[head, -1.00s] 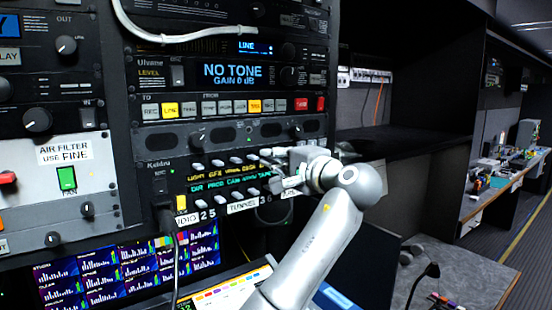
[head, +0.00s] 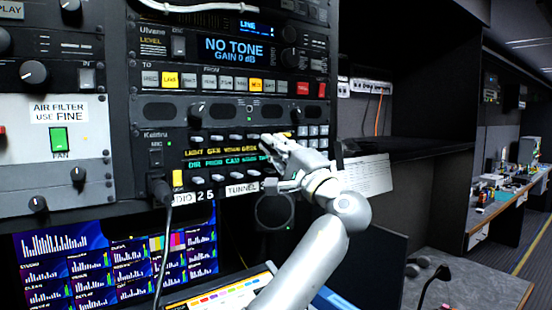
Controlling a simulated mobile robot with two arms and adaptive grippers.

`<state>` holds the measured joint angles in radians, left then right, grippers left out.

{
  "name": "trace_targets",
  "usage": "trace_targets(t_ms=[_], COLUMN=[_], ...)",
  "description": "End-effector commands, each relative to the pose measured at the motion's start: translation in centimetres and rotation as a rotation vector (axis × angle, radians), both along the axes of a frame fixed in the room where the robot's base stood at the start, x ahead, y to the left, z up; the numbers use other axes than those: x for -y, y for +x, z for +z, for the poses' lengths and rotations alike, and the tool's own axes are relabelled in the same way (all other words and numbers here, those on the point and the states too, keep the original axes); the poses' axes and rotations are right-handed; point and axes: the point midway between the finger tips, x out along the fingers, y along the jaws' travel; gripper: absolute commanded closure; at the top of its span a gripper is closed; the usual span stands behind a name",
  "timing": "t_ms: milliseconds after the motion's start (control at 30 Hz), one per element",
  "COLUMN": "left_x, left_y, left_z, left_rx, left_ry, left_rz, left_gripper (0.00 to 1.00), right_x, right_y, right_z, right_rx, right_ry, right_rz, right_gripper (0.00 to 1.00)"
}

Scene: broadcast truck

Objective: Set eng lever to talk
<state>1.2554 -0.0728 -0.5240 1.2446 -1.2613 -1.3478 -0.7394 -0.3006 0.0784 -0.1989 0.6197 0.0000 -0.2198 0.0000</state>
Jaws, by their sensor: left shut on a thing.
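The intercom key panel (head: 228,160) has two rows of small pale levers with glowing labels, yellow above and green below. My left gripper (head: 270,148) reaches its right part from below right. It is shut on a small lever in the upper row, the eng lever by its place; the fingers hide the lever and its label. Whether it is tilted up or down cannot be told. Other upper levers, such as the one above GFX (head: 216,138), stand uncovered to the left. My right gripper is not in view.
A black cable plug (head: 159,188) sticks out left of the levers. Above is a row of square buttons (head: 212,82), some lit yellow or red. A round black knob or speaker (head: 275,211) sits below my gripper. A white paper sheet (head: 367,174) hangs at right.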

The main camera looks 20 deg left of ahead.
Motion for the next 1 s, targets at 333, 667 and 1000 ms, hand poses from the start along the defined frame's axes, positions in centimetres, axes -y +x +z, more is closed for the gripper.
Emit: trace_targets(t_ms=[333, 667, 1000], left_x=[0.01, -0.02, 0.79], left_y=[0.13, 0.10, -0.46], left_z=[-0.34, -0.26, -0.69], left_rx=[0.003, 0.004, 0.004], left_ry=[0.009, 0.009, 0.009], left_rz=[-0.001, 0.000, -0.002], left_gripper=[1.00, 0.72, 0.72], right_x=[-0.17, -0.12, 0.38], right_y=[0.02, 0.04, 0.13], right_z=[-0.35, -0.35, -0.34], right_rx=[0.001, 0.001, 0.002], right_ry=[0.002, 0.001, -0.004], right_rz=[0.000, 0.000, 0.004], right_gripper=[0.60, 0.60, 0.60])
